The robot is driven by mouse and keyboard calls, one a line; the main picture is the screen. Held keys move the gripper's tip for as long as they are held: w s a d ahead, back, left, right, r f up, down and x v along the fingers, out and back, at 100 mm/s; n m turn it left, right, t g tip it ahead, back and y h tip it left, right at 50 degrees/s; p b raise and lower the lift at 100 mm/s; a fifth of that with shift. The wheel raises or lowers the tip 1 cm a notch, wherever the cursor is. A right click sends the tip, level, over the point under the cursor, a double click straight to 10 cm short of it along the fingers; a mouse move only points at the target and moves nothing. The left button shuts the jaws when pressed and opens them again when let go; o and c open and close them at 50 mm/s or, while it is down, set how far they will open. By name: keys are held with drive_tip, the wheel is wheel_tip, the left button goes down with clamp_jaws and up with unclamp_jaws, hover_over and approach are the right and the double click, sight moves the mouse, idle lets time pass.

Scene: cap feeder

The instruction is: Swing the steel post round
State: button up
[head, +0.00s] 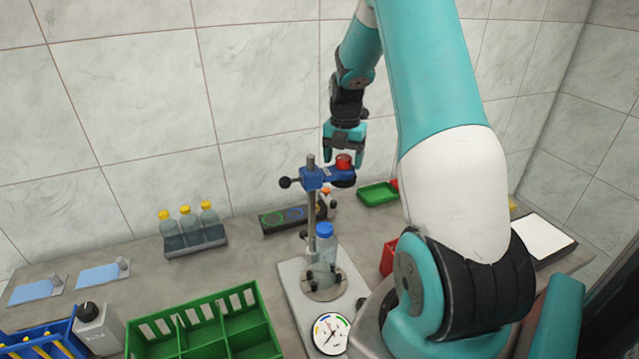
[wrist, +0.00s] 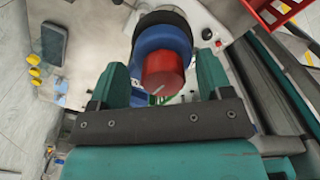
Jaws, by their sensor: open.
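The steel post (head: 311,226) stands upright on a pale base plate (head: 294,287). A blue arm (head: 317,178) is clamped near its top, with a black knob on the left and a red cylinder (head: 343,161) on its right end. My gripper (head: 344,158) is open just above and around the red cylinder in the head view. In the wrist view the red cylinder (wrist: 163,72) lies between my two teal fingers, with gaps at both sides. A blue-capped clear bottle (head: 325,240) stands on the round holder beside the post. The post is not clearly visible in the wrist view.
A round dial (head: 330,333) sits at the front of the base plate. A green divided crate (head: 142,329) stands front left, bottles in a grey rack (head: 197,251) back left. A green tray (head: 377,197) and red bin (head: 389,257) are to the right. A tiled wall stands close behind.

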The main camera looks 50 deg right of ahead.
drive_tip(key=shift+r+p, duration=2.45)
drive_tip(key=shift+r, duration=0.6)
